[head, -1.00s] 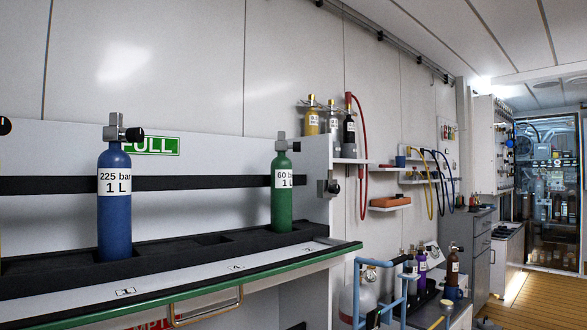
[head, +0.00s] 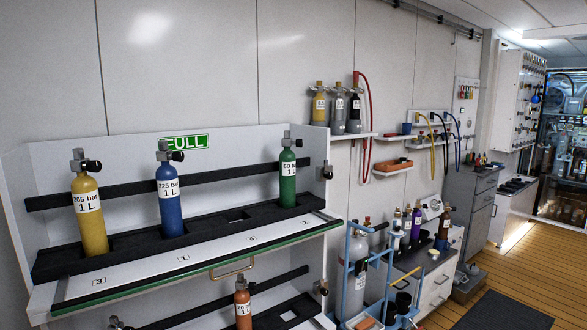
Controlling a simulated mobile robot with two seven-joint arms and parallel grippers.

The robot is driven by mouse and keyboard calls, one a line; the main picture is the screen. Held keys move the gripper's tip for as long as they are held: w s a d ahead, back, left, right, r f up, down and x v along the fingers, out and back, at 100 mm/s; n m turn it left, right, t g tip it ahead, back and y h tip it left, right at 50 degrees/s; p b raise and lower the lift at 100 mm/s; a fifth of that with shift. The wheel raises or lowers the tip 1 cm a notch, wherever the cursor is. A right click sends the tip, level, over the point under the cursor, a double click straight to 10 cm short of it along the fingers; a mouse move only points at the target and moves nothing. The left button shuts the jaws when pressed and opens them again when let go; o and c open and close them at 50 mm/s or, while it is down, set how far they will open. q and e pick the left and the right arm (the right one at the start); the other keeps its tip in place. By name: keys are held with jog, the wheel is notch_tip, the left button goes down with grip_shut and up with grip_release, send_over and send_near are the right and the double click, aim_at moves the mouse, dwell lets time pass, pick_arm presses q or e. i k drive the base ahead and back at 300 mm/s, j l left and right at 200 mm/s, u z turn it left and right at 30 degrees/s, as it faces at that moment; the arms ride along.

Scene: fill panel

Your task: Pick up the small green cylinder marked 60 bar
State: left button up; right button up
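The small green cylinder (head: 288,184) stands upright at the right end of the rack's upper shelf (head: 205,247). Its white label reads 60 bar, 1 L, and a grey valve with a black knob tops it. A blue cylinder (head: 170,205) marked 225 bar and a yellow cylinder (head: 90,215) marked 205 bar stand to its left on the same shelf. An empty slot lies between the blue and green cylinders. Neither of my grippers is in the head view.
An orange cylinder (head: 243,307) stands on the lower shelf. A blue trolley (head: 372,283) with a grey cylinder is right of the rack. Wall shelves (head: 393,167) hang behind.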

aim_at(287, 158)
jog(key=i+l+z, duration=0.2)
jog(key=l, duration=0.3)
jog(key=i+l+z, duration=0.15)
jog(key=l, duration=0.35)
jog(key=i+l+z, duration=0.2)
jog(key=i+l, duration=0.15)
jog(key=i+l+z, duration=0.15)
jog(key=i+l, duration=0.15)
jog(key=l, duration=0.2)
